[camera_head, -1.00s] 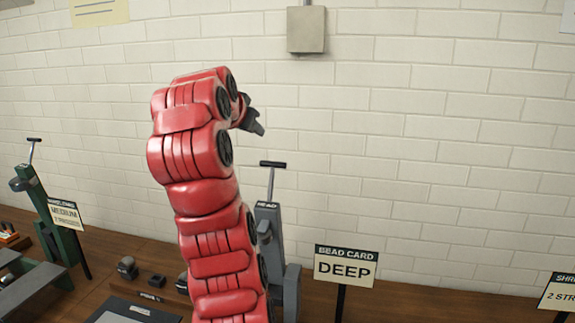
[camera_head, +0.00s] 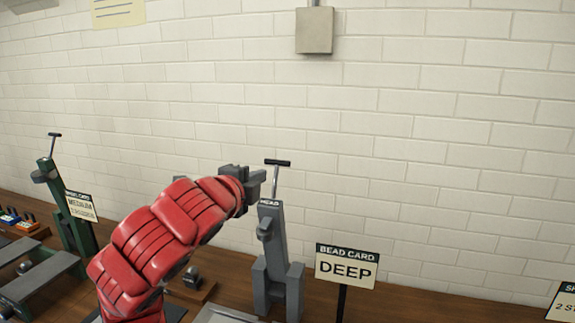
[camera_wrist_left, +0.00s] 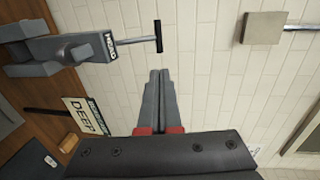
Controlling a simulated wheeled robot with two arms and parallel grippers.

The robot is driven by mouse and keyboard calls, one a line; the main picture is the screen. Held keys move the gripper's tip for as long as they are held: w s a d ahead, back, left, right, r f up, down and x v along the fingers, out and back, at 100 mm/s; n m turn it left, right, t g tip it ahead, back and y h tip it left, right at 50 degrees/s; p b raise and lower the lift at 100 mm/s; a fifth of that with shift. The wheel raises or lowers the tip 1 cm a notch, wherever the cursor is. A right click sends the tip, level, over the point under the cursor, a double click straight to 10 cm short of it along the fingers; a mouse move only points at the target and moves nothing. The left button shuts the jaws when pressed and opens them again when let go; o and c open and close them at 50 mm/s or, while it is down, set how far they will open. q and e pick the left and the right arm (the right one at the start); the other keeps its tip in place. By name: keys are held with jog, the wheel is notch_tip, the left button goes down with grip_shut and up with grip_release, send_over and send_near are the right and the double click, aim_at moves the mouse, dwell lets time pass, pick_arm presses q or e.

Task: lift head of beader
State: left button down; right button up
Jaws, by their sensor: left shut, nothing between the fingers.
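The beader (camera_head: 273,262) is a grey upright machine on the wooden bench, with a "HEAD" label and a thin rod topped by a dark T-handle (camera_head: 277,162). My left gripper (camera_head: 257,178) is shut and empty, just left of the rod in the head view and a little below the handle's height. In the left wrist view the shut fingers (camera_wrist_left: 157,85) point toward the wall, with the T-handle (camera_wrist_left: 158,36) beyond the tips and apart from them. The beader's body (camera_wrist_left: 60,48) lies sideways at upper left there. My right gripper is not in view.
A sign reading "BEAD CARD DEEP" (camera_head: 346,267) stands on a post right of the beader. A green machine (camera_head: 62,215) with a similar T-handle and a "MEDIUM" card (camera_head: 81,206) stands at left. A white brick wall with a grey box (camera_head: 314,30) is behind.

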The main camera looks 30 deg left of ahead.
aim_at(283, 165)
pick_arm(q)
jog(key=p+x, duration=0.6)
jog(key=x, duration=0.6)
jog(key=shift+w+a+p, duration=0.1)
jog(key=shift+w+p, duration=0.15)
jog(key=shift+p, duration=0.05)
jog(key=shift+w+a+f, duration=0.1)
jog(key=shift+w+f, duration=0.05)
jog(key=shift+w, duration=0.2)
jog(key=shift+w+a+r+g+p, duration=0.15)
jog(key=shift+w+p, duration=0.15)
jog(key=shift+w, duration=0.2)
jog(key=shift+w+a+r+g+p, duration=0.1)
jog(key=shift+w+g+p, duration=0.15)
jog(key=shift+w, duration=0.25)
jog(key=shift+w+a+r+g+p, duration=0.1)
jog(key=shift+w+p, duration=0.2)
jog(key=shift+w, duration=0.2)
jog(key=shift+f, duration=0.1)
